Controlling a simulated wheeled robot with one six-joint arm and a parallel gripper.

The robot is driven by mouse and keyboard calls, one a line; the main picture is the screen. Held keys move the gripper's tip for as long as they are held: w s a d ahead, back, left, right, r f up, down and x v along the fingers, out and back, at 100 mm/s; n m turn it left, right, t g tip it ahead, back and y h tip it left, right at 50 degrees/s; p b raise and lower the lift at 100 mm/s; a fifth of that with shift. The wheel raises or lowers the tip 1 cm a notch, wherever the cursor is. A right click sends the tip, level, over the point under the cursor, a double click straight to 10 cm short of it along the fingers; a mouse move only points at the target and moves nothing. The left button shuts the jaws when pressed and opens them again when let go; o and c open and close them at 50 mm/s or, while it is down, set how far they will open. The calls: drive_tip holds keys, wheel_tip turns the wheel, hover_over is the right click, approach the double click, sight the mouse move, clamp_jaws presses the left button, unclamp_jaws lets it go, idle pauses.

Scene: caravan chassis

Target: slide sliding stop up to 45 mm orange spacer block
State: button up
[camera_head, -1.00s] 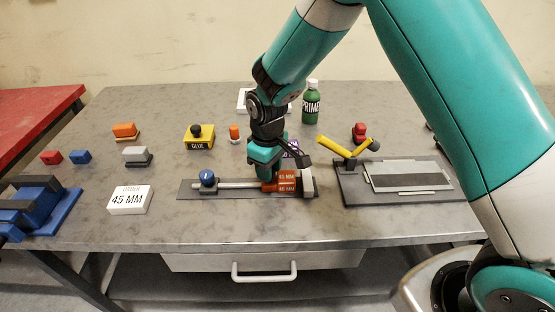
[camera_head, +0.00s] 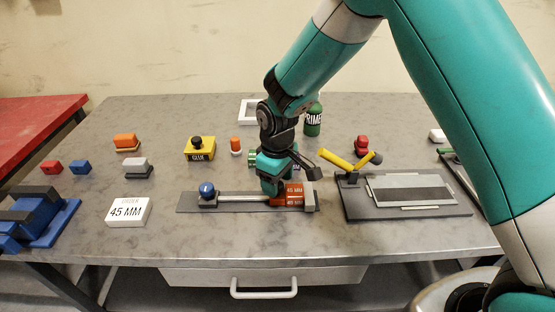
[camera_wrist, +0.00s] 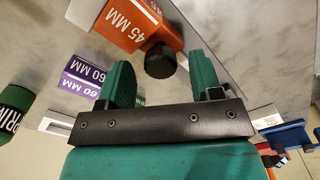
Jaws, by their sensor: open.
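The orange 45 mm spacer block (camera_head: 294,196) lies at the rail's right end, beside the grey end stop (camera_head: 310,199). A wide gap separates it from the sliding stop. My gripper (camera_head: 272,190) is low at the orange block's left end. In the wrist view my open gripper (camera_wrist: 160,62) has its green fingers on either side of a dark round knob (camera_wrist: 160,61) by the orange block (camera_wrist: 130,24). Finger contact cannot be told.
The base plate (camera_head: 235,207) carries the rail. The order card (camera_head: 128,211) reads 45 MM. A fixture with a yellow-handled clamp (camera_head: 350,207) is close on the right.

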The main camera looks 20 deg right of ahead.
wheel_tip(320, 180, up, 17)
drive_tip(key=b, duration=0.1)
drive_tip(key=shift+b, duration=0.4)
drive_tip(key=shift+s, duration=0.1)
drive_tip(key=s+d+r+m+y, duration=0.1)
drive_tip(key=s+y, duration=0.3)
drive_tip(key=s, duration=2)
drive_tip(key=shift+s+d+r, duration=0.35)
drive_tip(key=shift+s+r, duration=0.05)
drive_tip(key=shift+r, duration=0.2)
idle(1.6)
